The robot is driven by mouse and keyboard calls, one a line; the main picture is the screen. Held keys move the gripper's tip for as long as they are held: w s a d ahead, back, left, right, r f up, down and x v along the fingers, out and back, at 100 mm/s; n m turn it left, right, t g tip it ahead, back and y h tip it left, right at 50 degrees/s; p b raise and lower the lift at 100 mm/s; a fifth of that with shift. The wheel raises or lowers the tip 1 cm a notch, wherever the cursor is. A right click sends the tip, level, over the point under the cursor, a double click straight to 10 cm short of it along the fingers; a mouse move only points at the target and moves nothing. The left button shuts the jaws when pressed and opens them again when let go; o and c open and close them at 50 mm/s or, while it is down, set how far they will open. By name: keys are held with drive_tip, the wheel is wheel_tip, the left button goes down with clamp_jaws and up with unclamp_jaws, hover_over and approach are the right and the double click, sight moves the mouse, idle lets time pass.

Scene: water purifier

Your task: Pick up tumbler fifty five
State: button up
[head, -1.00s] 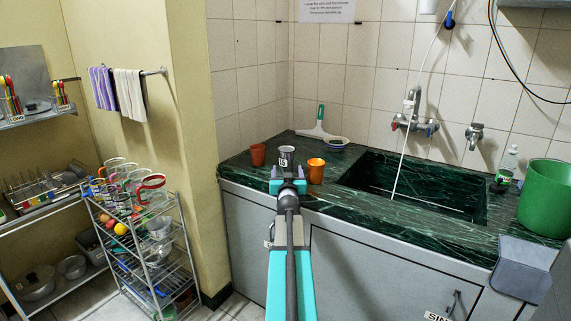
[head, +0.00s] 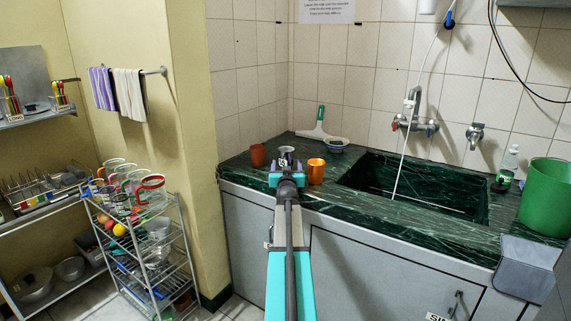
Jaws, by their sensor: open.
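A grey metallic tumbler with a white label (head: 286,152) stands upright on the dark green marble counter, in the head view. The label is too small and too covered to read fully.
A brown-red cup (head: 257,155) stands left of the tumbler and an orange cup (head: 316,171) close on the right. A bowl (head: 335,144) and a squeegee (head: 318,128) lie behind. The sink basin (head: 420,190) opens to the right, with a green bucket (head: 545,197) beyond.

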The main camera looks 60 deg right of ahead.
sight(286, 154)
drive_tip(key=c, duration=1.2)
drive_tip(key=shift+r, duration=0.25)
drive_tip(key=shift+r+p, duration=1.55)
drive_tip(key=shift+r, duration=1)
wheel_tip(286, 154, up, 22)
drive_tip(key=shift+r+p, duration=0.15)
drive_tip(key=shift+p, duration=0.2)
idle(0.3)
